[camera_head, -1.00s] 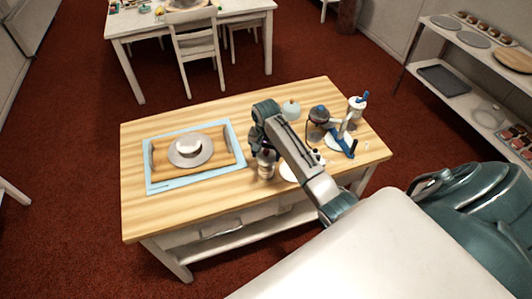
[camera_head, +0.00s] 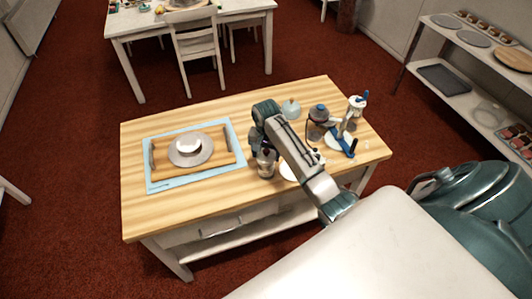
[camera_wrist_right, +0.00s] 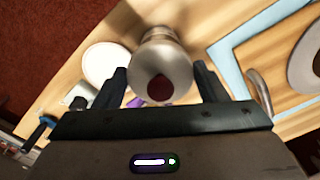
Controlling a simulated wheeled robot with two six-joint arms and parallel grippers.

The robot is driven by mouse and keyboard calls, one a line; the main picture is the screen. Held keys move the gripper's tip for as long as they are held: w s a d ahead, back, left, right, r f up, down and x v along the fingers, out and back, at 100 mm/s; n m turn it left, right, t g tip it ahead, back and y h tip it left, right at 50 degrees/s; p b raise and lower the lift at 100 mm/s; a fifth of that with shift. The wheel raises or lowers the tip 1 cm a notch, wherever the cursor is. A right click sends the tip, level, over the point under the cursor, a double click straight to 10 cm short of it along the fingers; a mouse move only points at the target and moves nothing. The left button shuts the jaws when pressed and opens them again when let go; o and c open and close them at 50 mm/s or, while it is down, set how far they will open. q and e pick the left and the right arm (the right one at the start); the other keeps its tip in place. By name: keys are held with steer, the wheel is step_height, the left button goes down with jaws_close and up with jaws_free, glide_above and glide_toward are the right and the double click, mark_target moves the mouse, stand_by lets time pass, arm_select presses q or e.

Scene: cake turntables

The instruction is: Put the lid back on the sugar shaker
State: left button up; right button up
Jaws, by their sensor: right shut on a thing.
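The sugar shaker (camera_head: 266,170) stands on the wooden table near its front edge, below my right gripper. In the right wrist view its body (camera_wrist_right: 160,34) shows just past the lid. The lid (camera_wrist_right: 160,68) is a rounded metallic cap with a dark reddish round spot, seen between the two dark fingers. My right gripper (camera_wrist_right: 164,88) is shut on the lid, over the shaker. Whether the lid touches the shaker's rim is hidden. My left gripper is not in view.
A white plate (camera_head: 289,171) lies close beside the shaker. A wooden tray (camera_head: 217,165) with a cake turntable sits on a blue mat (camera_head: 152,181) at left.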

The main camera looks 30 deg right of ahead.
steer(key=shift+f, duration=0.8)
stand_by(1.6)
steer(key=o, duration=1.2)
steer(key=shift+r, duration=0.3)
steer(key=shift+r, duration=3)
steer(key=shift+r, duration=0.25)
jaws_close()
steer(key=shift+f, duration=0.1)
